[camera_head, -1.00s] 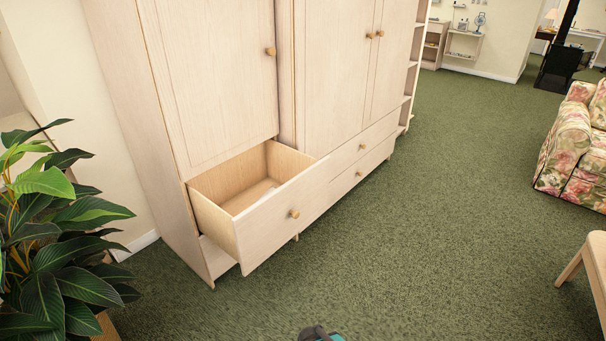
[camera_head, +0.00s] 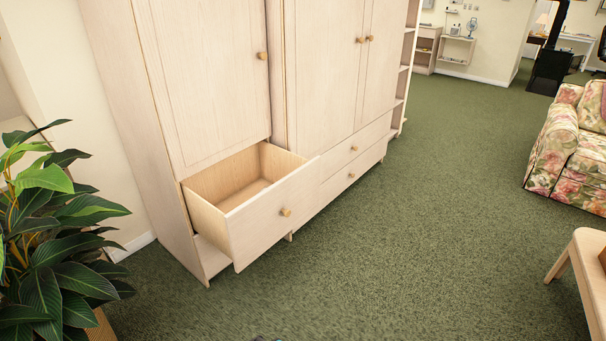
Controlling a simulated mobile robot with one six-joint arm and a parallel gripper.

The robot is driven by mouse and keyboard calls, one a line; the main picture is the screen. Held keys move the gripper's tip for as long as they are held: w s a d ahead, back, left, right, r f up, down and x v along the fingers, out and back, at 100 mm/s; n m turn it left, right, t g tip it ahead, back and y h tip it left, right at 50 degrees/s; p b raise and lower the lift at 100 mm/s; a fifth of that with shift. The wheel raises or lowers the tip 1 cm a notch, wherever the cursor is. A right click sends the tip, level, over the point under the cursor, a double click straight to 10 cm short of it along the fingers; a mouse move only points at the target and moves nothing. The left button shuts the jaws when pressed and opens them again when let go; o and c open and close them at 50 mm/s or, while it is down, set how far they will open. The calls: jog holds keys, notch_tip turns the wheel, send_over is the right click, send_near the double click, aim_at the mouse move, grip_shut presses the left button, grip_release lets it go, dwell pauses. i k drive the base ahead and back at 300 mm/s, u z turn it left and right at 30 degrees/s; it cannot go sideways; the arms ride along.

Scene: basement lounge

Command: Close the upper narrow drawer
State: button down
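A pale wood drawer (camera_head: 258,223) with a round knob (camera_head: 285,212) stands pulled well out at the bottom of the left, single-door section of the wardrobe (camera_head: 209,80). Its inside (camera_head: 240,185) looks empty. Under the double doors to its right are two narrow drawer fronts, an upper one (camera_head: 372,138) and a lower one (camera_head: 367,167), both flush with the wardrobe and each with a small knob. My gripper is not in view. Only a tiny dark and teal sliver, apparently of my arm, shows at the bottom edge, well in front of the open drawer.
A leafy plant (camera_head: 50,215) stands at the left, near the wardrobe's side. Green carpet (camera_head: 400,240) is clear in front of the wardrobe. A floral sofa (camera_head: 570,140) and a pale wooden table or bench (camera_head: 570,265) are at the right.

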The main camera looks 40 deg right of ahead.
aim_at(223, 206)
jog(key=z, duration=0.05)
jog(key=i, duration=1)
jog(key=u, duration=0.05)
